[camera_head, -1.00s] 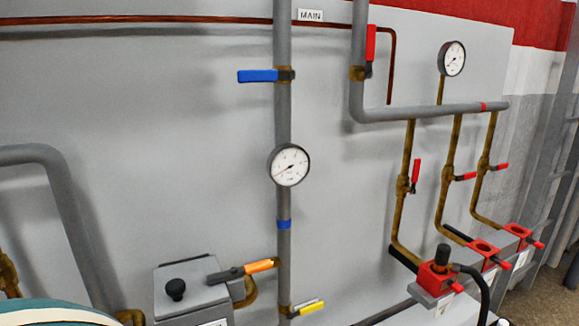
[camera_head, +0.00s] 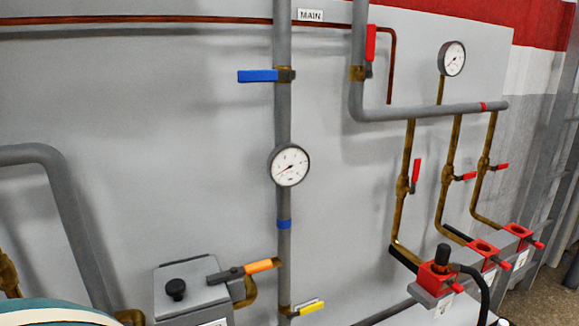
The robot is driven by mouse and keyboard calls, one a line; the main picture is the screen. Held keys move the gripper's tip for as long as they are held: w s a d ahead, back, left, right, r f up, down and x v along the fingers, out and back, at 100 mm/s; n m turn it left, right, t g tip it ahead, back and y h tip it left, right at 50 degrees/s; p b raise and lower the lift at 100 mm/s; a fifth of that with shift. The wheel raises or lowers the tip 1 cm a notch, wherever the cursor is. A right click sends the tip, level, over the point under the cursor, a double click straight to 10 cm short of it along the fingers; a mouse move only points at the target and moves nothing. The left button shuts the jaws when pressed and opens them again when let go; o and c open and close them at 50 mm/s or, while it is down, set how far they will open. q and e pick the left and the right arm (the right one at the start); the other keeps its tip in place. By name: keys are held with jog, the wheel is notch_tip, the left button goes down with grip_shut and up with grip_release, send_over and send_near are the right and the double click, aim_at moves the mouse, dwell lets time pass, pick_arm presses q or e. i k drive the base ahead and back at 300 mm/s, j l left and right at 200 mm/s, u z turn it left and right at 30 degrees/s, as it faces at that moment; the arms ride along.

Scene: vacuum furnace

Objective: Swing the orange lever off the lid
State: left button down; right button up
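The orange lever (camera_head: 262,266) is at the lower middle of the head view. It has an orange grip on the right and a dark grey arm that reaches left over the lid. The lid (camera_head: 192,273) is the grey top of a box and carries a black round knob (camera_head: 176,288). The dark end of the lever lies over the lid's right part, and the orange grip points right toward the vertical grey pipe. Neither gripper shows in this view.
A vertical grey pipe (camera_head: 284,120) has a blue lever (camera_head: 257,76), a gauge (camera_head: 289,165) and a yellow lever (camera_head: 312,307). Red valve blocks (camera_head: 438,278) stand at right. A bent grey pipe (camera_head: 70,215) is at left. A teal-and-white rounded shape fills the bottom left corner.

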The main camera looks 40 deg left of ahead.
aim_at(234, 273)
jog(key=u, duration=1.5)
